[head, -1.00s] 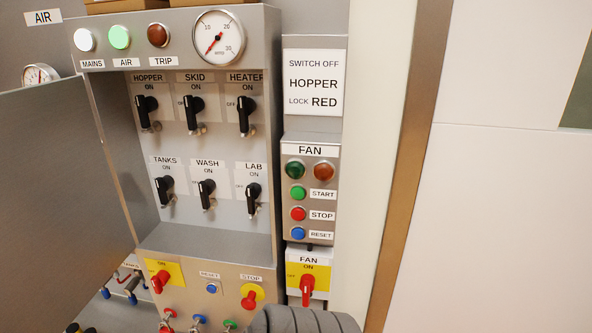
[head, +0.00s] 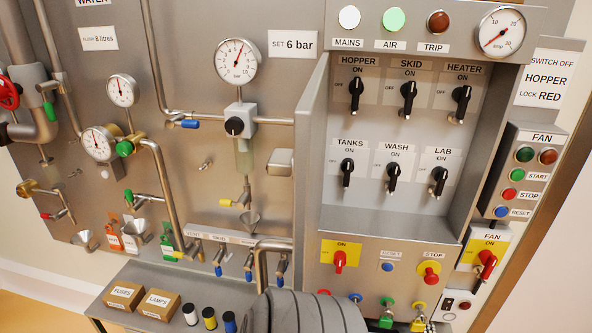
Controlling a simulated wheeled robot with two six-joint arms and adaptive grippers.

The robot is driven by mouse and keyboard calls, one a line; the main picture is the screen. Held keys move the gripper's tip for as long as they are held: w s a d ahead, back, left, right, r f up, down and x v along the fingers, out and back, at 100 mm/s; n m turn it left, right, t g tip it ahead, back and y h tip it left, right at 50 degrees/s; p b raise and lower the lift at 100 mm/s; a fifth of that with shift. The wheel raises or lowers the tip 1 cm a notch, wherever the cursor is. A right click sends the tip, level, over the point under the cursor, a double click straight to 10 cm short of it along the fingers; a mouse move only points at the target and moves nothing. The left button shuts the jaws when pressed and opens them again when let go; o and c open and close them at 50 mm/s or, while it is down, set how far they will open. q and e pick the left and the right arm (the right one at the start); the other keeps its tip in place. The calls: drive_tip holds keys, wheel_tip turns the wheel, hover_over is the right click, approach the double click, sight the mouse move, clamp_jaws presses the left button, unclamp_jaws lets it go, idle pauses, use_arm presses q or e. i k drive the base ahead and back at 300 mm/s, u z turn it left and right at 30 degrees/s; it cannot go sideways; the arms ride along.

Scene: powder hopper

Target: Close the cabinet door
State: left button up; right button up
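The cabinet (head: 497,130) is open. Two rows of black switches show inside it, under HOPPER, SKID, HEATER, TANKS, WASH and LAB labels. The cabinet door (head: 311,150) appears as a narrow grey strip along the left side of the opening. It is seen almost edge-on and stands out from the cabinet front, so its exact angle is hard to tell. A pale grey block (head: 280,163) shows just left of this strip, possibly its handle. Neither of my grippers is in view. A grey ribbed part, likely of my arm, shows at the bottom centre, below the door.
Left of the door are pipes, a gauge (head: 237,62) and valves on the panel. A shelf (head: 130,275) below bears two boxes and several small cylinders. Red switches (head: 340,262) and coloured knobs sit under the opening. A fan control box (head: 524,175) is at right.

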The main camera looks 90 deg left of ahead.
sight(310, 113)
drive_tip(key=k, duration=0.7)
drive_tip(key=u, duration=2)
drive_tip(key=i, duration=0.5)
drive_tip(key=z, duration=1.7)
drive_tip(key=k, duration=1.3)
drive_tip(key=u, duration=0.95)
drive_tip(key=i, duration=0.55)
drive_tip(key=z, duration=0.05)
